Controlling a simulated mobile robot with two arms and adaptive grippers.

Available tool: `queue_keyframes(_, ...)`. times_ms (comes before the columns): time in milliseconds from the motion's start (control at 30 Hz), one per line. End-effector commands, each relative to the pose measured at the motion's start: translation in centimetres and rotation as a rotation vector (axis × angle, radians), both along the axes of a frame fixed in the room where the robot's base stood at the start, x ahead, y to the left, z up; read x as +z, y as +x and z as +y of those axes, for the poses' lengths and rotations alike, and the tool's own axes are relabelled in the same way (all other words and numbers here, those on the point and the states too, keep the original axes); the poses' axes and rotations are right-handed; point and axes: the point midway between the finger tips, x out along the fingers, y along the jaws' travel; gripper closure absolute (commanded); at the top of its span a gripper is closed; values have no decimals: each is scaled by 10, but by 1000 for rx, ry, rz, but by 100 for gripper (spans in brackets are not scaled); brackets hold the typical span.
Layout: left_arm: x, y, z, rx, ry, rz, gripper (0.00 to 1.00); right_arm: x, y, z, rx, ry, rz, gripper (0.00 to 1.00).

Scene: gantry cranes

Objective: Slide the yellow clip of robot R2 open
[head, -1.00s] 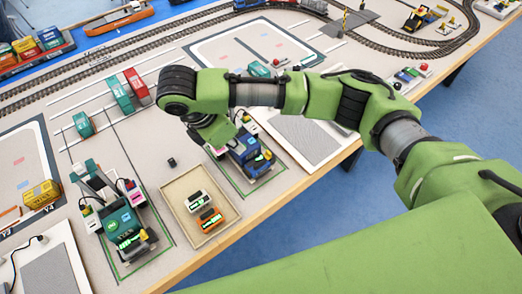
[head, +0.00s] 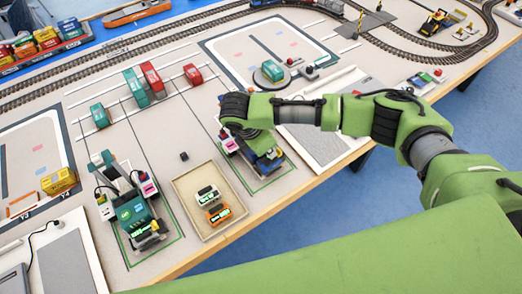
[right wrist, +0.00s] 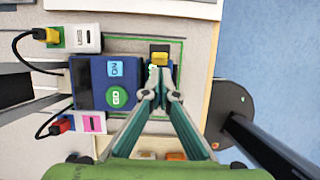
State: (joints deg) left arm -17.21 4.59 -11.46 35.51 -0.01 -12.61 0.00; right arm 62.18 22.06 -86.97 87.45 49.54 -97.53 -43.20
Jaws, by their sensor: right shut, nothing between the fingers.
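Robot R2 appears to be the blue machine (right wrist: 88,82), seen from above in the right wrist view with a blue "ON" label and a green round button. Its yellow clip (right wrist: 160,57) sits on a dark slot at its right end. My right gripper (right wrist: 160,76) is shut and empty, its fingertips just below the clip in that view; I cannot tell if they touch it. In the head view the blue machine (head: 268,161) is partly hidden under my right arm, and the fingertips are hidden. My left gripper is not in view.
A tray (head: 178,190) with a white and an orange block stands left of the blue machine. A green machine (head: 132,210) stands further left. In the wrist view, a white box with a yellow plug (right wrist: 85,38) and one with a red plug (right wrist: 88,122) flank R2. The table edge is close.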

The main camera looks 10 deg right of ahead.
Motion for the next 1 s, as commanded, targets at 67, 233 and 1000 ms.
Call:
queue_keyframes(67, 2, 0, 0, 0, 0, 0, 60, 1, 1, -3, 1, 0, 0, 100)
queue_keyframes(233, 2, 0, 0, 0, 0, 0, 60, 0, 2, -4, 2, 1, 0, 100)
queue_keyframes(1000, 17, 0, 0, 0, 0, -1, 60, 0, 11, -29, 1, 1, 1, 100)
